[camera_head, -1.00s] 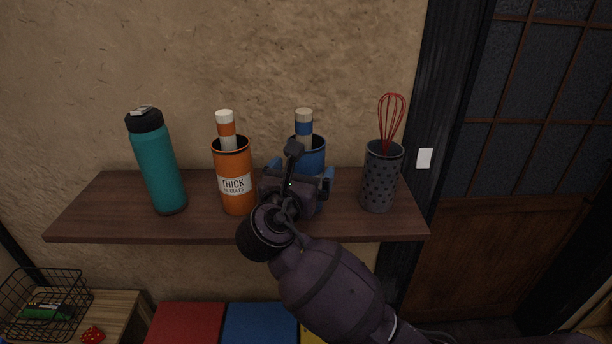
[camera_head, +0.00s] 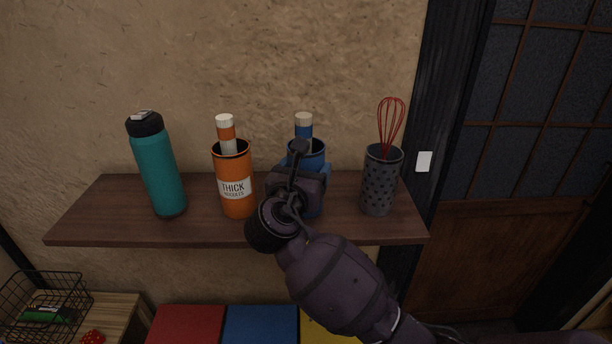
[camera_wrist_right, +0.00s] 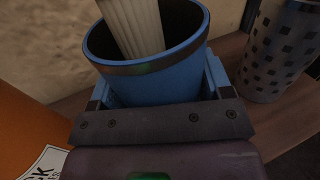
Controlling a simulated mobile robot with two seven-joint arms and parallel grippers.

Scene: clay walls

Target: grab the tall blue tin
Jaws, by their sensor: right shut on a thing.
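The tall blue tin (camera_head: 316,158) stands upright on the wooden shelf, with a blue-and-cream roll (camera_head: 304,126) sticking out of its top. My right gripper (camera_head: 308,176) is in front of the tin and hides much of its body in the head view. In the right wrist view the blue tin (camera_wrist_right: 155,84) sits between the two blue fingers of my right gripper (camera_wrist_right: 160,95), which is shut on it. My left gripper is not in view.
An orange tin (camera_head: 236,200) stands close on the left, and a teal bottle (camera_head: 160,175) further left. A dark dotted holder (camera_head: 379,190) with a red whisk (camera_head: 391,125) stands on the right. The wooden shelf (camera_head: 110,215) has the clay wall (camera_head: 270,60) behind it.

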